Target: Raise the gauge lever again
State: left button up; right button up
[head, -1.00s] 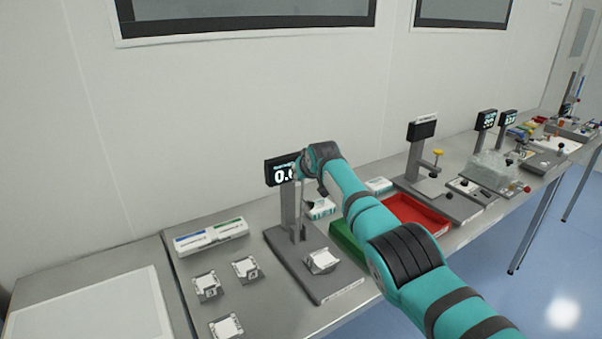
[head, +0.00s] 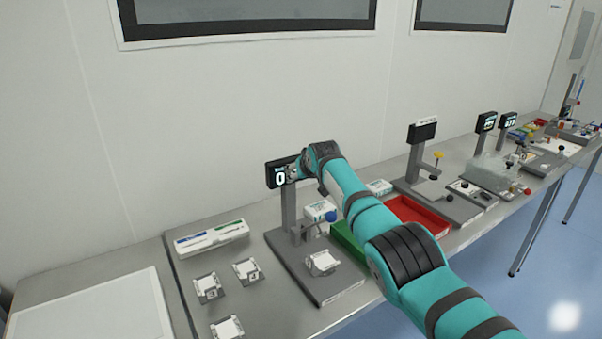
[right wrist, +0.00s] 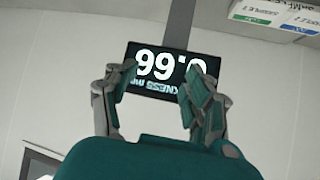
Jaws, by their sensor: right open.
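The thickness gauge (head: 289,205) stands on a grey base at the bench's left part, with a dark display (head: 277,177) on its post. Its lever shows as a blue knob (head: 331,216) on a thin arm, to the right of the post. My right gripper (head: 293,172) is up beside the display, above the knob and apart from it. In the right wrist view the right gripper (right wrist: 155,88) is open and empty, its fingers in front of the display (right wrist: 170,72), whose digits appear upside down. The lever is outside that view. My left gripper is not in view.
A sample holder (head: 322,263) with a white piece sits on the gauge base. A green bin (head: 346,240) and a red bin (head: 420,214) lie right, partly behind my arm.

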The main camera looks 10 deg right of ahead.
jog(key=a+v, duration=0.1)
jog(key=v, duration=1.1)
jog(key=shift+d, duration=0.5)
